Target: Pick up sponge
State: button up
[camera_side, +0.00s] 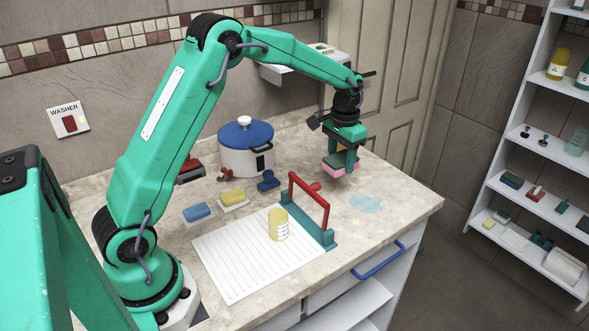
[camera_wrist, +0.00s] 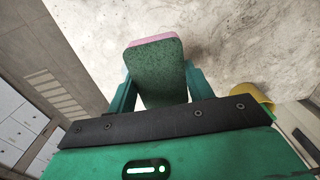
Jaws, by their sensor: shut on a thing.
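A sponge with a pink layer and a dark green layer is between the fingers of my gripper (camera_side: 341,160). The sponge (camera_side: 334,172) shows pink at its lower part in the side view, over the far right of the counter. In the wrist view the same sponge (camera_wrist: 158,72) shows its green face and a pink far edge, with a teal finger of my gripper (camera_wrist: 159,90) on each side. My gripper is shut on it. Whether its underside touches the counter I cannot tell.
A blue sponge (camera_side: 198,211) and a yellow sponge (camera_side: 233,197) lie on white dishes. A red handle on teal supports (camera_side: 311,201) stands beside the ridged white board (camera_side: 240,262), which bears a yellow cup (camera_side: 278,227). A blue-lidded pot (camera_side: 246,155) stands behind. A pale blue puddle (camera_side: 366,203) lies near the counter's right edge.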

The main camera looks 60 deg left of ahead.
jog(key=shift+s+d+r, duration=0.15)
jog(key=shift+d+r, duration=0.1)
jog(key=shift+d, duration=0.2)
jog(key=shift+o, duration=0.6)
jog(key=shift+c, duration=0.4)
